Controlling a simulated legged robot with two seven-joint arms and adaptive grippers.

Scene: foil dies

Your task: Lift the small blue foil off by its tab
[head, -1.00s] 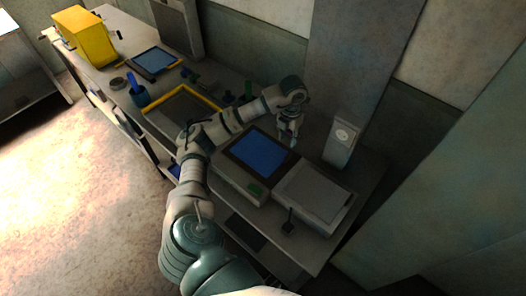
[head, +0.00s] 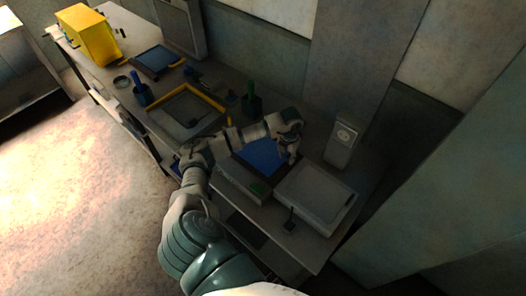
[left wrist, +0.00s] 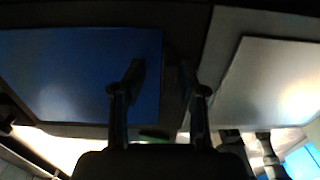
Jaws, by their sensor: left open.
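A blue foil sheet (head: 262,157) lies on the pale block (head: 236,182) in the middle of the bench, partly hidden by my left arm. In the left wrist view the blue sheet (left wrist: 70,75) fills the left side. A green piece (head: 258,188) sits at the block's near edge. A second blue sheet (head: 158,58) lies in a dark frame farther up the bench. I cannot tell which sheet is the small foil. My left gripper (head: 290,153) is open above the blue sheet's right edge. Its fingers (left wrist: 160,80) hold nothing in the left wrist view. My right gripper is not visible.
A pale grey block (head: 312,198) stands right of the blue-topped one, with a grey upright box (head: 342,145) behind. A yellow-edged tray (head: 150,119), a blue-handled tool (head: 140,90) and a yellow box (head: 88,34) stand to the left.

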